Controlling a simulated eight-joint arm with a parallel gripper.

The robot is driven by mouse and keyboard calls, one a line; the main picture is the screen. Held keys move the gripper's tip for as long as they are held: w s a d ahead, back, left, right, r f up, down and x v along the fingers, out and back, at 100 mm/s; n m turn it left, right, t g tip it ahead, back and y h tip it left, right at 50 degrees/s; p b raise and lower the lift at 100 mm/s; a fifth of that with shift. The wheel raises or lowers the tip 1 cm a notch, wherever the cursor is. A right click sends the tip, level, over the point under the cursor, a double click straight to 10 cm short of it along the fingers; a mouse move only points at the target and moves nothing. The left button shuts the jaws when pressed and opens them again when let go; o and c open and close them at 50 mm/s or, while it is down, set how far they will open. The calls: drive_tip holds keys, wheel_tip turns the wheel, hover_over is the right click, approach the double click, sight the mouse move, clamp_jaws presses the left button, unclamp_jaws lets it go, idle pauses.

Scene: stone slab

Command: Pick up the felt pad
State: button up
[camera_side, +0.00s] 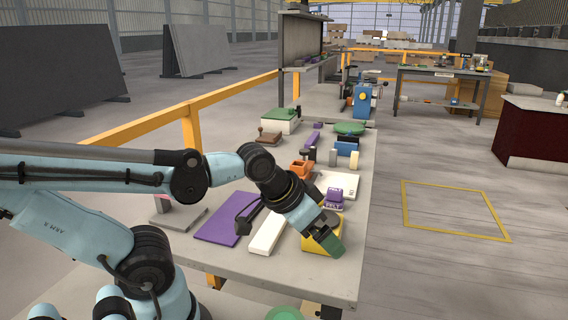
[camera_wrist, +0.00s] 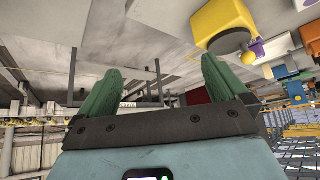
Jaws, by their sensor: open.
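A small purple block (camera_side: 334,198) with pale lettering that seems to read "FELT" sits on the stone-grey bench, just behind a yellow block (camera_side: 309,243). I take it as the felt pad, though a flat purple sheet (camera_side: 228,220) also lies to the left. My gripper (camera_side: 331,243), with green fingers, hangs tilted in front of the yellow block and hides part of it. In the wrist view my gripper (camera_wrist: 160,76) is open, with nothing between its fingers. A purple patch (camera_wrist: 262,47) shows beside the yellow block (camera_wrist: 218,18) at the upper right, right of the fingers.
A long white bar (camera_side: 268,232) lies beside the purple sheet. A white slab (camera_side: 338,183), an orange item (camera_side: 301,168) and a green disc (camera_side: 350,128) stand farther back on the bench (camera_side: 345,275). A yellow rail (camera_side: 150,122) runs along the left. Open floor lies right.

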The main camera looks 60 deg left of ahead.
drive_tip(key=c, duration=0.4)
drive_tip(key=w+a+r+m+g, duration=0.2)
drive_tip(key=w+a+r, duration=0.3)
drive_tip(key=w, duration=0.3)
drive_tip(key=m+g+h, duration=0.2)
drive_tip(key=m+h, duration=0.1)
drive_tip(key=m, duration=0.4)
approach(331, 189)
drive_tip(key=f, duration=0.1)
drive_tip(key=x, duration=1.2)
drive_tip(key=shift+w+d+r, duration=0.1)
drive_tip(key=shift+w, duration=0.15)
